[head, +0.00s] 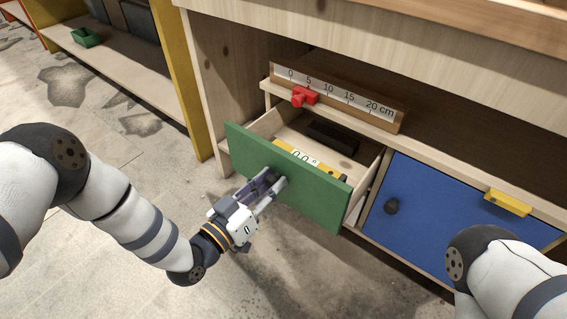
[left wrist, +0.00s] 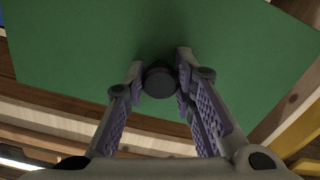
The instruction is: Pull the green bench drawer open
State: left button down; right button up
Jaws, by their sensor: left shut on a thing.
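The green drawer (head: 310,196) stands pulled out from the wooden bench, so its inside shows from above. A yellow device with a display (head: 297,154) and a dark block (head: 333,137) lie in it. My left gripper (head: 274,184) is at the drawer front, its fingers shut on the dark round knob. In the left wrist view the knob (left wrist: 159,82) sits between the two fingertips against the green panel (left wrist: 90,45). My right gripper is not in view; only part of my right arm shows at the lower right.
A blue door (head: 440,215) with a dark knob (head: 391,207) and a yellow latch (head: 508,202) is right of the drawer. Above the drawer is a centimetre scale (head: 340,96) with a red slider (head: 304,96). Open floor lies in front. A green tray (head: 87,38) sits on a shelf at upper left.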

pick_arm(q)
jog(key=p+v, duration=0.1)
jog(key=v, duration=0.3)
jog(key=shift+s+r+p, duration=0.1)
jog(key=shift+p, duration=0.25)
jog(key=shift+p+v, duration=0.35)
jog(key=shift+v, duration=0.65)
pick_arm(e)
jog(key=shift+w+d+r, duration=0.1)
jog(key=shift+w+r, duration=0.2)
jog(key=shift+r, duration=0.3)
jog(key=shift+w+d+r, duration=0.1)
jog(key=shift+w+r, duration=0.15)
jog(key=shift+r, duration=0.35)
pick_arm(q)
jog(key=c, duration=1.3)
grip_release()
jog(key=shift+a, duration=0.1)
jog(key=v, duration=1.2)
